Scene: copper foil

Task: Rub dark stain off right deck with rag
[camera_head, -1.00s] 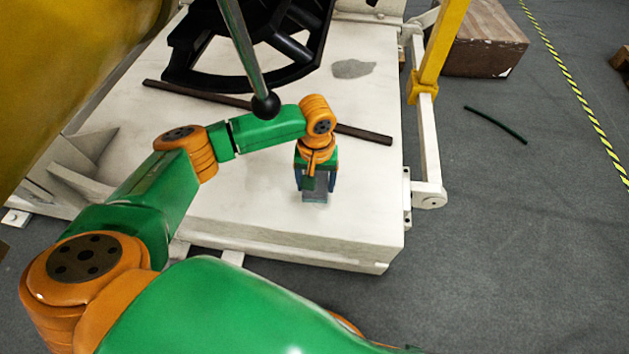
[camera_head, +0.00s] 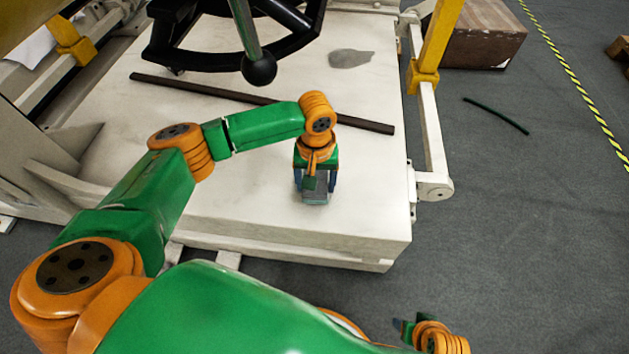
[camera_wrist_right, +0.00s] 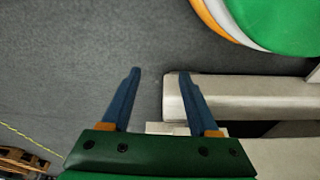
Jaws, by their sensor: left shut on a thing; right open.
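The white deck (camera_head: 240,205) carries a dark grey stain (camera_head: 351,58) near its far right part. My left gripper (camera_head: 316,188) points down over the front right part of the deck, well nearer to me than the stain. It is shut on a grey-blue rag (camera_head: 316,197), which hangs at or just above the deck; I cannot tell if it touches. My right gripper (camera_head: 403,328) shows only partly at the bottom of the head view. In the right wrist view this gripper (camera_wrist_right: 160,74) is open and empty above the floor, beside a pale beam.
A dark brown bar (camera_head: 220,94) lies across the deck between rag and stain. A black wheel frame (camera_head: 200,45) and a ball-ended lever (camera_head: 259,68) stand over the deck's far side. A yellow post (camera_head: 437,45) and white rail (camera_head: 430,140) border the right edge.

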